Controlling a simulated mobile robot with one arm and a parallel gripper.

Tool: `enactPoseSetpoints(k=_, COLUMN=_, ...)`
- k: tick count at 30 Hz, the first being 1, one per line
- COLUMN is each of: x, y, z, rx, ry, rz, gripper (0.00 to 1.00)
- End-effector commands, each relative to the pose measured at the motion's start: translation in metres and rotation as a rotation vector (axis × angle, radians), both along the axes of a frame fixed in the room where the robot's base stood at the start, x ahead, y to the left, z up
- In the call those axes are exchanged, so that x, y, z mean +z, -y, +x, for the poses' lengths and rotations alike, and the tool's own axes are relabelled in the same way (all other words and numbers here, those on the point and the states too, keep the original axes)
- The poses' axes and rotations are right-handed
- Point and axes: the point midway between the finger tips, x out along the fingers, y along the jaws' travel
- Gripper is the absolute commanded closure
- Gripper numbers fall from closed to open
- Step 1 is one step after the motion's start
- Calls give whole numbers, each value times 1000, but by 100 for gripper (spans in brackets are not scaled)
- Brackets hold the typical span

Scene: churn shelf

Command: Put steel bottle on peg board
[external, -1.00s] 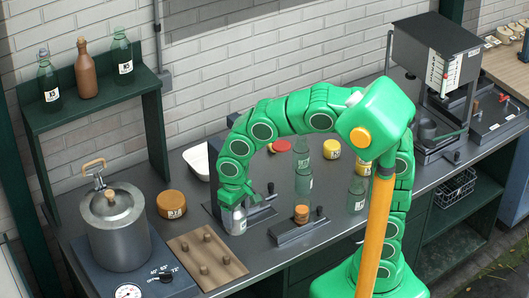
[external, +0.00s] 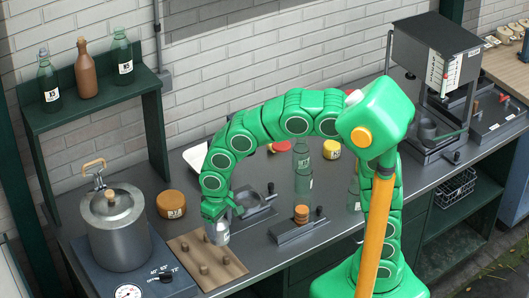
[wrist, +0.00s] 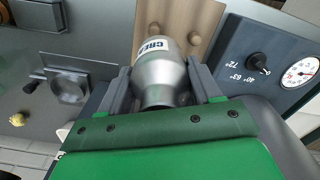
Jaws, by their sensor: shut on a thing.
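The steel bottle (external: 219,233) is silver with a white label and is held by my gripper (external: 219,213) at the right side of the peg board. In the wrist view the bottle (wrist: 160,72) sits between the two grey fingers of my gripper (wrist: 163,85), which are shut on it. The peg board (external: 225,270) is a brown wooden board with several short upright pegs. Part of it (wrist: 190,18) shows beyond the bottle in the wrist view. I cannot tell whether the bottle's base touches the board.
A metal churn (external: 118,235) on a dark heater base stands left of the board. A round orange-brown tub (external: 171,204) is behind it. A dark fixture with a lever (external: 255,204) and a second holding a brown stack (external: 301,214) stand to the right. Glass bottles (external: 302,155) stand farther right.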

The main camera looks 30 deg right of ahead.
Motion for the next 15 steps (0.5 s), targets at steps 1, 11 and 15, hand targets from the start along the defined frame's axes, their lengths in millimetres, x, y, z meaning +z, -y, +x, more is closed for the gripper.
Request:
enactPoseSetpoints(k=1, x=-3, y=-5, z=4, rx=0, ry=-2, rz=-1, gripper=78)
enactPoseSetpoints(k=11, x=-34, y=-27, z=25, rx=1, ry=-2, rz=-4, gripper=78)
enactPoseSetpoints(k=15, x=-47, y=-35, z=33, rx=1, ry=-1, rz=-3, gripper=78)
